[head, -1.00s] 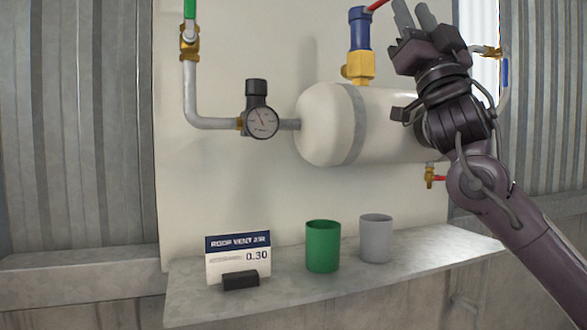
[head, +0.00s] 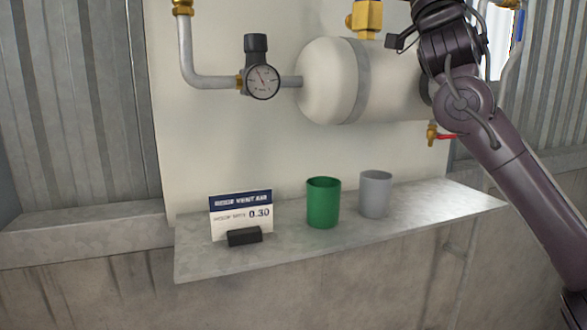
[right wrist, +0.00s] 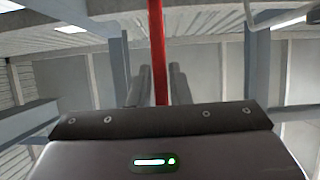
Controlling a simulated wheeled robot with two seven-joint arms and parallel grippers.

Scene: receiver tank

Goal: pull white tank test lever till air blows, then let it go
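The white tank (head: 325,82) with a grey band is mounted on the pale panel. The brass valve base (head: 368,18) stands on its top; the valve's upper part is above the head view. In the right wrist view the red test lever (right wrist: 158,50) runs between the two fingers of my right gripper (right wrist: 160,85), which look closed close on both sides of it. In the head view that gripper is past the top edge, and only my right arm shows in front of the tank's right end. My left gripper is not in view.
A pressure gauge (head: 262,81) sits on the pipe left of the tank. The shelf (head: 340,240) below holds a sign (head: 241,214), a green cup (head: 323,203) and a grey cup (head: 375,194). A red-handled drain valve (head: 433,134) hangs under the tank's right end.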

